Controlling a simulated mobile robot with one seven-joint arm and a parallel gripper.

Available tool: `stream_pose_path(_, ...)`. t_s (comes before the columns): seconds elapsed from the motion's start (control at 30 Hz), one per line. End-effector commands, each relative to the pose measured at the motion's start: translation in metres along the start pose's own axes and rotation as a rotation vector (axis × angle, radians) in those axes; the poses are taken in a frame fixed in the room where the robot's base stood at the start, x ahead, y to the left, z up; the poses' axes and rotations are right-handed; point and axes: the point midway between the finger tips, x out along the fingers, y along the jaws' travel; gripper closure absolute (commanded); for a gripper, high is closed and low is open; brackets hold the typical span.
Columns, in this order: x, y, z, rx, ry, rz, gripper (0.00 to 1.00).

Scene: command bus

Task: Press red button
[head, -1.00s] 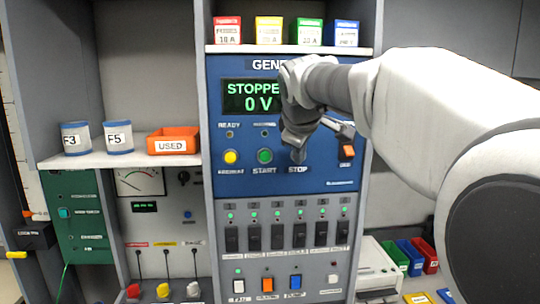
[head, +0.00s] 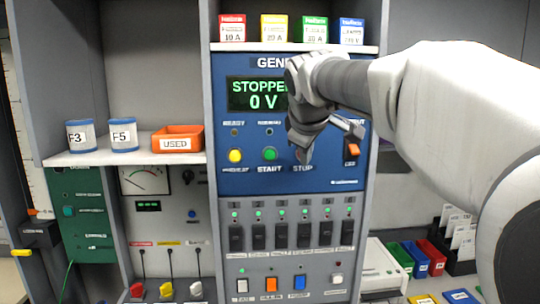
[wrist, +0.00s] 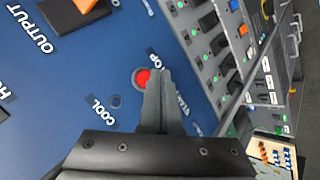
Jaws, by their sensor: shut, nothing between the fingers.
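The red button (wrist: 141,78) shows in the wrist view on the blue generator panel (head: 345,173), beside the STOP label. My gripper (wrist: 161,74) is shut and empty, its fingertips just right of the button and overlapping its edge in that view. I cannot tell whether they touch it. In the head view my gripper (head: 304,158) is in front of the panel just above the STOP label, and hides the red button. The display (head: 258,93) reads STOPPED and 0 V.
A yellow button (head: 235,156) and a green START button (head: 270,153) sit left of my gripper. An orange switch (head: 352,149) is to its right. Below is a grey panel with black switches (head: 281,237). A shelf above holds coloured fuse boxes (head: 314,31).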

Motion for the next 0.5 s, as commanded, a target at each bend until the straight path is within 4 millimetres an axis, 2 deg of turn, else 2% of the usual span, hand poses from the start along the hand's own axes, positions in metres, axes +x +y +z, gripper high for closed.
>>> stream_pose_path(0.5,-0.031,-0.024,0.024,0.000,0.001,0.000,1.00)
